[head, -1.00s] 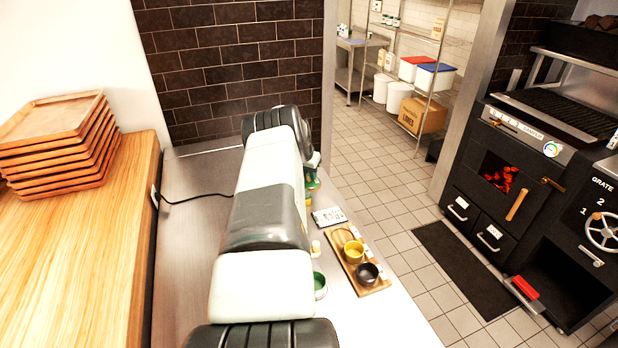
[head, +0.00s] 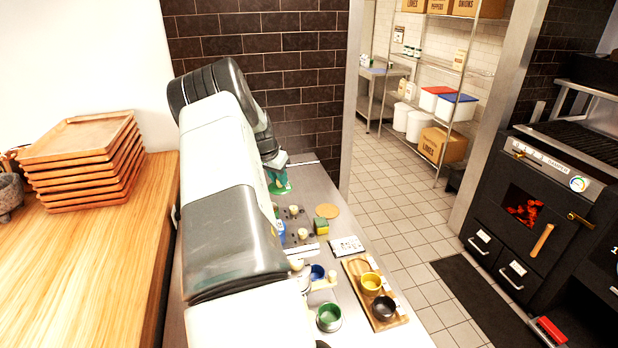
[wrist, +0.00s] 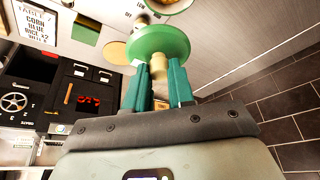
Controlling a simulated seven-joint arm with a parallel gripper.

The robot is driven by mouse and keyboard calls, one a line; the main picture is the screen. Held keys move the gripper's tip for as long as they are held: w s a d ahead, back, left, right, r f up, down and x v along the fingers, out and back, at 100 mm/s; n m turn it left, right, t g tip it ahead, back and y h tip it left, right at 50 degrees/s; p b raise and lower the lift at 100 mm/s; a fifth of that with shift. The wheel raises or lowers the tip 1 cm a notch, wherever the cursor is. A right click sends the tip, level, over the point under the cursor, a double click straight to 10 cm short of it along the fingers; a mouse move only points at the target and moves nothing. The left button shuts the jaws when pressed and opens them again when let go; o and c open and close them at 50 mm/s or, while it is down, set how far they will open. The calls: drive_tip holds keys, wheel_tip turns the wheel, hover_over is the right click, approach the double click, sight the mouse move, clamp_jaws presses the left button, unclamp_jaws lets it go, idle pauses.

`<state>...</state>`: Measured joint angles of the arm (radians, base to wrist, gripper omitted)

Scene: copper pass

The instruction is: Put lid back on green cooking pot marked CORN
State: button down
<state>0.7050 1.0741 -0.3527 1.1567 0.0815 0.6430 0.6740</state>
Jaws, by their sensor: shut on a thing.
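My gripper (wrist: 159,88) is shut on the pale knob (wrist: 158,70) of a round green lid (wrist: 160,42) in the wrist view. The lid hangs from the fingers, clear of the counter as far as I can tell. In the head view the lid (head: 281,188) shows below my gripper (head: 275,176), at the far end of the counter. A round vessel (wrist: 172,5) with a green rim is cut off at the top of the wrist view. I cannot read a CORN mark on any pot. My arm hides part of the counter.
Closer are blue (head: 317,272) and green (head: 329,318) cups, and a wooden tray (head: 357,267) with yellow and black cups.

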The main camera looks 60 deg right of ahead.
drive_tip(key=w+a, duration=0.3)
drive_tip(key=a, duration=0.1)
drive_tip(key=shift+s+a+f, duration=0.1)
drive_tip(key=shift+f, duration=1.3)
drive_tip(key=shift+s+f, duration=0.1)
drive_tip(key=shift+f, duration=1.25)
drive_tip(key=shift+f, duration=0.15)
drive_tip(key=shift+c, duration=2.1)
unclamp_jaws()
wheel_tip(320, 180, up, 7)
